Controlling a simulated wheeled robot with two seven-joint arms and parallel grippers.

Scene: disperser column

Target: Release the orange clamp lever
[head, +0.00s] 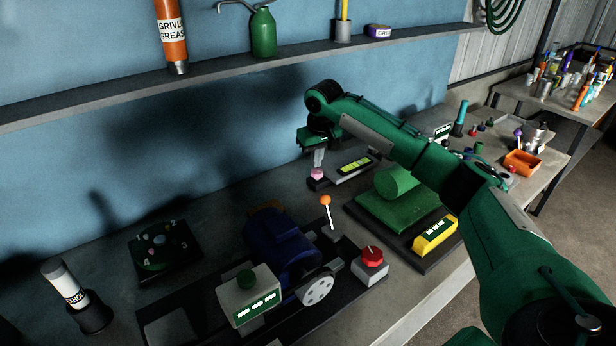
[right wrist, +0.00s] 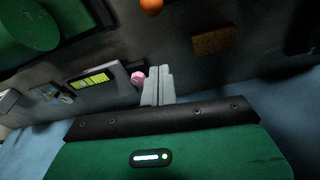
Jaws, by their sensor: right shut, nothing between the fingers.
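The orange clamp lever is a white stem with an orange ball (head: 326,200), standing upright beside the dark blue motor (head: 280,243) on the bench. Its ball also shows at the top edge of the right wrist view (right wrist: 151,6). My right gripper (head: 318,162) is shut and empty, behind the lever and apart from it. Its grey fingers (right wrist: 158,84) lie together in the right wrist view. They are close to a pink knob (head: 317,174), which also shows in the wrist view (right wrist: 138,78); whether they touch it is unclear. My left gripper is not in view.
A red knob on a grey box (head: 370,264) is right of the lever. A white box with a green button (head: 247,293) is in front. A green cylinder (head: 397,181) and yellow box (head: 435,236) are under my right arm. A shelf (head: 230,58) runs along the wall.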

